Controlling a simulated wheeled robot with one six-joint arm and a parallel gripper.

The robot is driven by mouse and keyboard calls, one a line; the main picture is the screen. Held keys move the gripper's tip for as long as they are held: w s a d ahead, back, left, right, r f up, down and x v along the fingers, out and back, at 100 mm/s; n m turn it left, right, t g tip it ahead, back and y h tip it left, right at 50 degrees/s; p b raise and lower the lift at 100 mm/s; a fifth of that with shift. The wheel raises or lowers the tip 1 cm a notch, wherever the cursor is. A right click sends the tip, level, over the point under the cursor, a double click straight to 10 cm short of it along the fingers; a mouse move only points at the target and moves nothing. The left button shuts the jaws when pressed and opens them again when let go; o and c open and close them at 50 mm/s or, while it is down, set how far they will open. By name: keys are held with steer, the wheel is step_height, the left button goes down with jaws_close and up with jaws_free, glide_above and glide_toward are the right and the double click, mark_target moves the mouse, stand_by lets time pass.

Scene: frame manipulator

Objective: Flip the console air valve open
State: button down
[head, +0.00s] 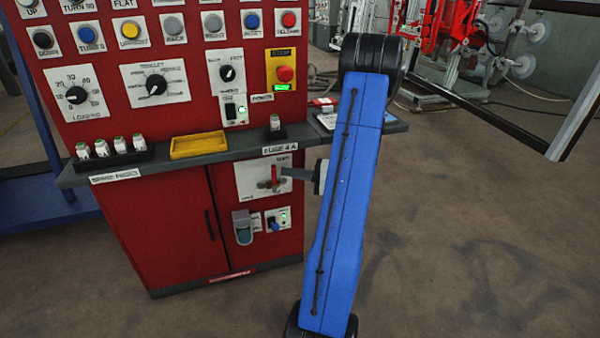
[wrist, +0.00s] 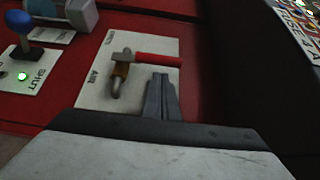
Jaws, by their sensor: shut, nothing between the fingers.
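The air valve sits on a pale plate (wrist: 95,92) marked AIR, low on the red console. Its red handle (wrist: 158,60) sticks out sideways, roughly crosswise to the short pipe and brass body (wrist: 120,72). In the head view the plate (head: 250,184) is on the console's lower right front, with the handle (head: 265,184) partly seen. My gripper (wrist: 161,80) is shut and empty, its fingertips close beside the handle. I cannot tell whether they touch it. In the head view the gripper (head: 287,173) reaches in from the right, in front of the plate's edge.
Below the plate are a blue-knobbed lever (head: 273,224) with a green light and a grey-teal fitting (head: 242,226). Open floor (head: 450,220) lies to the right.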

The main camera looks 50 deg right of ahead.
steer(key=shift+w+a, duration=0.2)
steer(key=shift+a, duration=0.4)
steer(key=shift+a, duration=0.1)
